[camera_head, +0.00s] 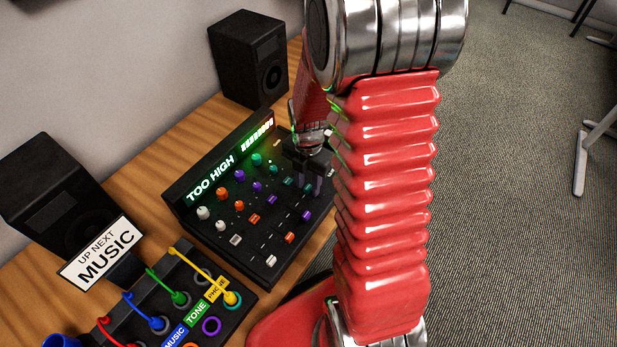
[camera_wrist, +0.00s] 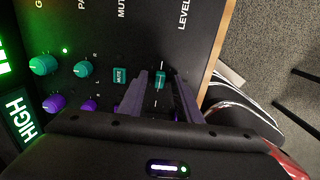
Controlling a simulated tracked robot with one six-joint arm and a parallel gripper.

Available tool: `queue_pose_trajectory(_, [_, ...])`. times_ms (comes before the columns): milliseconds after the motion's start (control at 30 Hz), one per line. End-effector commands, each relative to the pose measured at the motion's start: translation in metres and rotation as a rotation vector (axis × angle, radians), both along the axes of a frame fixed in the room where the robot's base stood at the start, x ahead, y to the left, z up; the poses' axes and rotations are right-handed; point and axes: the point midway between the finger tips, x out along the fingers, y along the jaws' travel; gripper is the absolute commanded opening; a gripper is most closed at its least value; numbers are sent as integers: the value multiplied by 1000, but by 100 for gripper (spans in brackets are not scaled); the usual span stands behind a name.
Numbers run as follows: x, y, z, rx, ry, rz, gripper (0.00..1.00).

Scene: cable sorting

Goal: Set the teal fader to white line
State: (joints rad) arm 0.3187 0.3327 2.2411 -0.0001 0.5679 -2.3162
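The teal fader (camera_wrist: 160,80) sits on the black mixer near the LEVEL label in the wrist view. Short white marks (camera_wrist: 161,66) show just above and below its cap, roughly in line with it. My gripper (camera_wrist: 163,80) is open, with one dark purple finger on each side of the fader. Gaps show between the cap and both fingers in this view. In the head view my gripper (camera_head: 311,182) is low over the mixer's right part, and it and the arm hide much of the fader. The mixer display (camera_head: 211,179) reads "TOO HIGH" in the head view.
The teal mute button (camera_wrist: 120,75) and teal knobs (camera_wrist: 43,64) lie left of the fingers. A purple fader (camera_head: 307,215), an orange fader (camera_head: 289,238) and a white fader (camera_head: 271,261) are nearby. A patch box (camera_head: 240,305) with cables and two speakers (camera_head: 248,57) stand around the mixer.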

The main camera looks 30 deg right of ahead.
Motion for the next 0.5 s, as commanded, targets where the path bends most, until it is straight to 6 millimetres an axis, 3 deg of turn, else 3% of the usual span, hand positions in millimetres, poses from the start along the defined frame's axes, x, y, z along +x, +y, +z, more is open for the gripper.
queue_pose_trajectory(233, [1,0,15,-1,-3,0,31])
queue_pose_trajectory(500, [1,0,53,-1,-5,0,31])
